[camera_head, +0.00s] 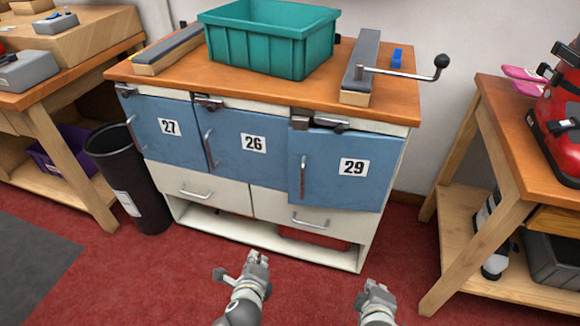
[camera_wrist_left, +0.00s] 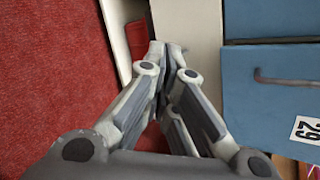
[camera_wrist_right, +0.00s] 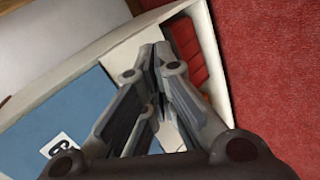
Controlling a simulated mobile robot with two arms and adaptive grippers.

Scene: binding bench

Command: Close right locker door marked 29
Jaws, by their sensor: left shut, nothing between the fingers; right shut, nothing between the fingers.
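The blue door marked 29 (camera_head: 345,185) is the right one of three on the white cabinet. It seems slightly ajar, its lower edge overlapping the drawer front below. Its upright handle (camera_head: 302,177) is near its left edge. The door also shows in the left wrist view (camera_wrist_left: 265,105), with its label at the edge. My left gripper (camera_head: 258,258) is shut and empty, low in front of the cabinet and apart from the door. My right gripper (camera_head: 375,288) is shut and empty, below and in front of the door. A blue door with a cut-off label shows in the right wrist view (camera_wrist_right: 75,125).
Doors 27 (camera_head: 168,130) and 26 (camera_head: 252,143) look shut. A teal crate (camera_head: 270,45) and a crank (camera_head: 405,74) are on the bench top. A black bin (camera_head: 130,180) stands left; a wooden table (camera_head: 490,130) stands right. Red carpet in front is clear.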

